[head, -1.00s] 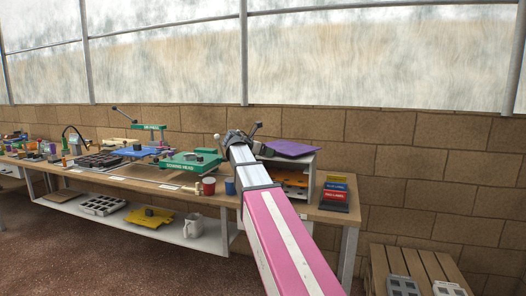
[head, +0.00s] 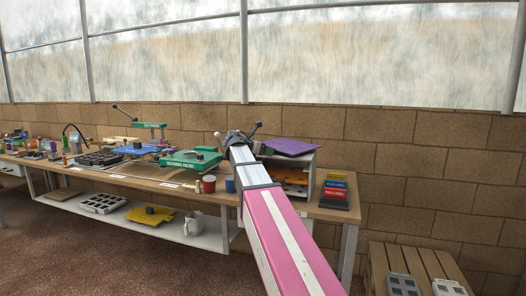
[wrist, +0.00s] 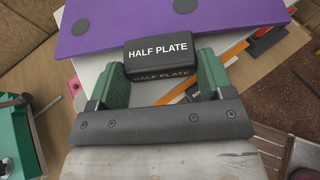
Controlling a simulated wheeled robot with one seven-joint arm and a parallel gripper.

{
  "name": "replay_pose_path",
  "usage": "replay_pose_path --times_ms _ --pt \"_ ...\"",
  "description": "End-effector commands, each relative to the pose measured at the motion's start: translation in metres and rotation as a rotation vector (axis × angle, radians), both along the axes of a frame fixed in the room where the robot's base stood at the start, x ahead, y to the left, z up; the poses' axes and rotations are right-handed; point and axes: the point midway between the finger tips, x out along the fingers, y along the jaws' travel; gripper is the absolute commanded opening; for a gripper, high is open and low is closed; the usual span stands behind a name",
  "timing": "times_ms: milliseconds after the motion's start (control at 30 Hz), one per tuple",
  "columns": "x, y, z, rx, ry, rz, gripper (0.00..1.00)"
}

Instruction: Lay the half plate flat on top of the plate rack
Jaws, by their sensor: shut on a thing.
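The half plate (head: 292,147) is a flat purple sheet at the top of the white plate rack (head: 312,164), near the right end of the bench. In the wrist view the purple half plate (wrist: 185,18) has dark round spots and a black handle block marked HALF PLATE. My gripper (wrist: 164,72) has its green fingers on either side of this block and is shut on it. The white top of the plate rack (wrist: 88,72) shows below the plate. I cannot tell whether the plate touches the rack. In the head view my arm hides the fingers and part of the rack.
A green screen head (head: 190,160) stands left of the rack. A red mug (head: 209,184) and a blue cup (head: 230,186) stand near the bench's front edge. Stacked labelled blocks (head: 335,190) sit right of the rack. A wooden pallet (head: 425,262) is on the floor at right.

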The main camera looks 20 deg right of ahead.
Motion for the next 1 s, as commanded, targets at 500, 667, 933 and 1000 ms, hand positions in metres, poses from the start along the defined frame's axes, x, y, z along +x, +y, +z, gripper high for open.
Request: replay_pose_path --times_ms 500,667,933,1000 --pt "-0.006 -0.001 -0.019 0.027 0.02 -0.006 0.44" --pt "-0.006 -0.002 -0.019 0.027 0.021 -0.007 0.93" --pt "-0.012 0.008 -0.015 0.024 0.019 -0.004 0.94" --pt "-0.016 0.017 -0.011 0.02 0.018 -0.002 1.0"
